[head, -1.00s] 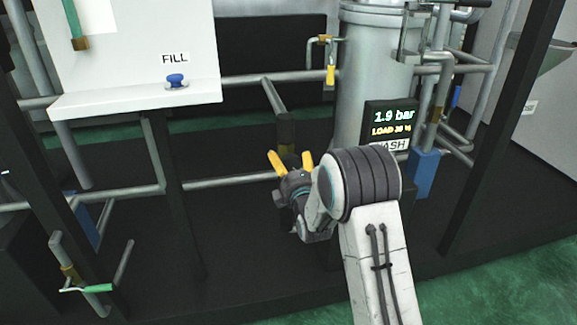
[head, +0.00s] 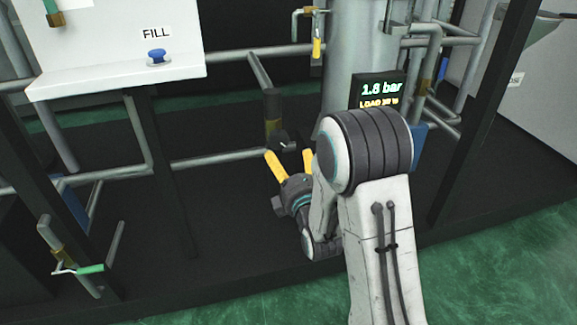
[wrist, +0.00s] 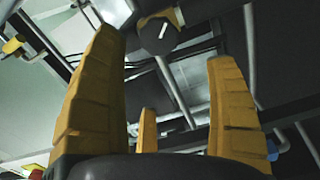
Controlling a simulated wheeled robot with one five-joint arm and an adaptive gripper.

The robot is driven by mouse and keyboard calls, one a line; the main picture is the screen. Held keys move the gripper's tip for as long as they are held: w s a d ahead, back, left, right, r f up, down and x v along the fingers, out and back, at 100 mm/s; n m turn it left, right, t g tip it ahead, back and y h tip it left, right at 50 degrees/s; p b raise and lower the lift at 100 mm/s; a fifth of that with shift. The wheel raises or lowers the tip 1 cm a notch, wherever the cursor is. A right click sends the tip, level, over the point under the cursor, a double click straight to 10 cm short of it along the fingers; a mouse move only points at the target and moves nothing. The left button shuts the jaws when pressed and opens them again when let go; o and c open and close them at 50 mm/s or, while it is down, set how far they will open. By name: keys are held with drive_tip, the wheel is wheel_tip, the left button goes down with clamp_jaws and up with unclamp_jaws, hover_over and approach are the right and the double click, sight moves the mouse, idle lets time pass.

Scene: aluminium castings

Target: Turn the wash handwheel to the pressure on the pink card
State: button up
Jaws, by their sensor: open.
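A dark round knob (head: 285,141) with a pale mark, likely the wash handwheel, sits on a brass-coloured valve body on the pipework. In the wrist view it shows at the top (wrist: 160,34), its white line tilted slightly. My gripper (head: 290,159) is open, its yellow fingers spread just below and in front of the knob. In the wrist view the open fingers (wrist: 160,75) point towards it, with nothing between them. The display (head: 379,92) reads 1.8 bar; its lower line is partly hidden by my arm. I see no pink card.
A white panel shelf (head: 115,77) with a blue FILL knob (head: 157,56) is at upper left. A yellow-handled valve (head: 317,47) hangs beside the silver tank (head: 350,60). A green-handled valve (head: 90,268) is at lower left. Pipes run behind my gripper.

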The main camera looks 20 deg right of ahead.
sight(280, 140)
drive_tip(key=shift+s, duration=0.45)
drive_tip(key=shift+d+r+p, duration=0.1)
drive_tip(key=shift+p, duration=0.25)
drive_tip(key=w+m, duration=0.1)
drive_tip(key=m, duration=0.4)
drive_tip(key=w+m, duration=0.2)
drive_tip(key=m, duration=0.4)
drive_tip(key=w+m, duration=0.2)
drive_tip(key=m, duration=0.3)
drive_tip(key=shift+w+d+r+m, duration=0.15)
drive_tip(key=shift+w+d+m, duration=0.1)
drive_tip(key=shift+m, duration=0.15)
drive_tip(key=shift+w+b, duration=0.35)
drive_tip(key=shift+w, duration=2.85)
drive_tip(key=shift+o, duration=0.2)
